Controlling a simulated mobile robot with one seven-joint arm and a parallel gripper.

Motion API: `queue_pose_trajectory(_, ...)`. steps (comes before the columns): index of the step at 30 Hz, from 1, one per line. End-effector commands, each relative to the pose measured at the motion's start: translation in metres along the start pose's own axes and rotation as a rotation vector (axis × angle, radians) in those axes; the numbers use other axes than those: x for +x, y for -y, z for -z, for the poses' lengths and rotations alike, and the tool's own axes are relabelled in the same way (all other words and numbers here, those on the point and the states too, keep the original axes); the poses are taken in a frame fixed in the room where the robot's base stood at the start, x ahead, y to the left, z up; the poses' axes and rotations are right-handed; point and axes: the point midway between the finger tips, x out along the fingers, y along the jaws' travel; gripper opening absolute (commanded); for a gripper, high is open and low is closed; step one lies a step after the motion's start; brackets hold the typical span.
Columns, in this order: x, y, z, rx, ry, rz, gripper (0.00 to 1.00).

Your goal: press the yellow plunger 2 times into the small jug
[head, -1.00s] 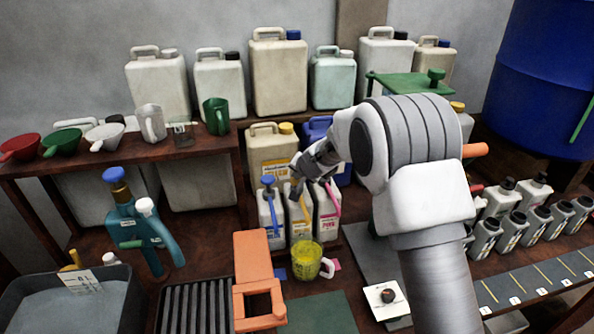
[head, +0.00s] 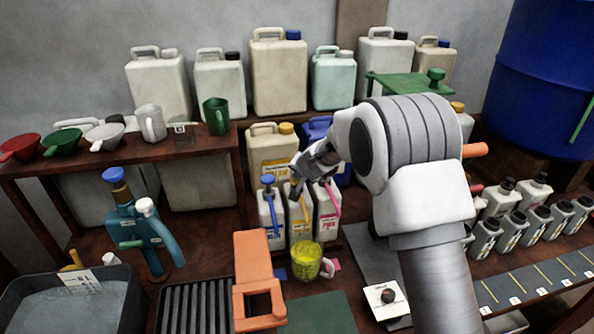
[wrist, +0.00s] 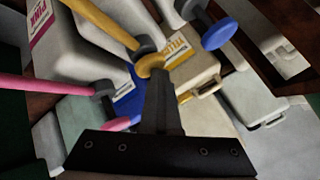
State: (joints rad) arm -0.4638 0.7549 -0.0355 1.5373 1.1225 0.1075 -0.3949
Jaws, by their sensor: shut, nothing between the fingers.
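The yellow plunger is the middle pump of three white bottles; its yellow spout (head: 304,208) shows in the head view, below my gripper. In the wrist view the yellow plunger's head (wrist: 151,63) is right at my fingertips and looks touched by them. My gripper (head: 297,176) is shut and empty, pointing down at the plunger; in the wrist view my gripper (wrist: 159,80) shows as a dark wedge. The small jug (head: 307,262) is clear with yellow markings or contents and stands in front of the middle bottle. My fingers partly hide the plunger's top.
The blue plunger (head: 268,180) stands close on the left and the pink plunger (head: 332,198) close on the right. An orange stand (head: 254,258) is left of the jug. A teal pump device (head: 140,225) and a grey tub (head: 125,300) are further left.

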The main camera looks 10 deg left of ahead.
Motion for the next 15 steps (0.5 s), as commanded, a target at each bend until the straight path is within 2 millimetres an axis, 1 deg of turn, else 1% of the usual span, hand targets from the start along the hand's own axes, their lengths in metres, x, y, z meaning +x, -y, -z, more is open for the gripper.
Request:
queue_pose_trajectory(1, 0.0043, -0.0067, -0.0083, 0.001, 0.016, -0.010, 0.00)
queue_pose_trajectory(8, 0.0053, -0.0075, -0.0090, 0.001, 0.016, -0.010, 0.00)
queue_pose_trajectory(15, 0.0127, -0.0132, -0.0142, 0.001, 0.015, -0.010, 0.00)
